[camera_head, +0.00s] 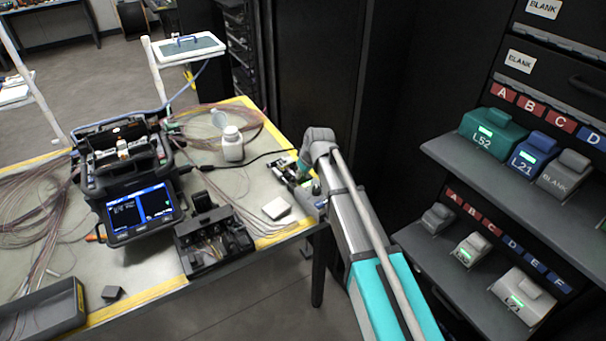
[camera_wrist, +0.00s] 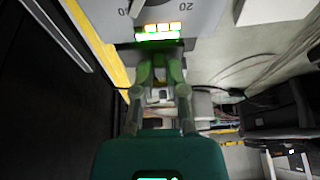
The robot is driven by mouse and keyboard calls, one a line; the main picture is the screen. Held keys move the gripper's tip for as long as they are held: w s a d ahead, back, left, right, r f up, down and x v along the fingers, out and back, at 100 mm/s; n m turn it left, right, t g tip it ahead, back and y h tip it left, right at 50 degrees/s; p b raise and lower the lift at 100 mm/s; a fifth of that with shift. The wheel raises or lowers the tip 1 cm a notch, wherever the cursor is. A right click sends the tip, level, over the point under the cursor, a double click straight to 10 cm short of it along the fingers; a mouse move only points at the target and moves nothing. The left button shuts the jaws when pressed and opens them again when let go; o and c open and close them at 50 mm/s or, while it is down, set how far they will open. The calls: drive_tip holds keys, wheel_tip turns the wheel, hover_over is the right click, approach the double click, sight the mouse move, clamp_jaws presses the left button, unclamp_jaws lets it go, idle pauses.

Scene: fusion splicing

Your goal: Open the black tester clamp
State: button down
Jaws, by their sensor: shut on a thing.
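The tester (camera_wrist: 197,14) is a light grey block with a dial and a lit orange and green strip, at the top of the wrist view. In the head view it stands at the table's right corner, mostly hidden by my arm. My gripper (camera_wrist: 160,72) reaches the tester just below the lit strip. Its two fingers are close together and shut on a small dark part between the tips, which appears to be the black tester clamp. The fingertips hide most of this part, so I cannot tell whether the clamp is raised or down.
The black splicer (camera_head: 125,175) with its lit screen stands on the table (camera_head: 160,270). A black tool tray (camera_head: 213,243), a white bottle (camera_head: 232,146) and a small white box (camera_head: 276,208) are nearby. Loose fibres lie around. Shelves with coloured modules (camera_head: 492,135) stand at right.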

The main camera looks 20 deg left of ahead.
sight(310, 175)
drive_tip(key=shift+w+d+r+g+y, duration=0.1)
drive_tip(key=shift+w+r+g+y, duration=0.15)
drive_tip(key=shift+g, duration=0.2)
drive_tip(key=shift+w+d+g+y, duration=0.1)
drive_tip(key=shift+g+y, duration=0.25)
drive_tip(key=shift+g, duration=0.1)
drive_tip(key=shift+w+d+r+m+g+y+b, duration=0.1)
drive_tip(key=shift+w+m+g+y+b, duration=0.15)
drive_tip(key=shift+g, duration=0.2)
drive_tip(key=shift+w+d+r+m+g+y+b, duration=0.15)
drive_tip(key=shift+m+g+y, duration=0.1)
drive_tip(key=shift+g+y, duration=0.15)
drive_tip(key=g+y+b, duration=0.1)
drive_tip(key=w+g+y+b, duration=0.1)
drive_tip(key=shift+d+m+g+b, duration=0.3)
drive_tip(key=shift+g+b, duration=0.05)
drive_tip(key=shift+d+r+g+y+b, duration=0.1)
drive_tip(key=shift+r+g+y+b, duration=0.1)
drive_tip(key=shift+g+y+b, duration=0.15)
drive_tip(key=c, duration=0.7)
unclamp_jaws()
drive_tip(key=shift+r, duration=0.1)
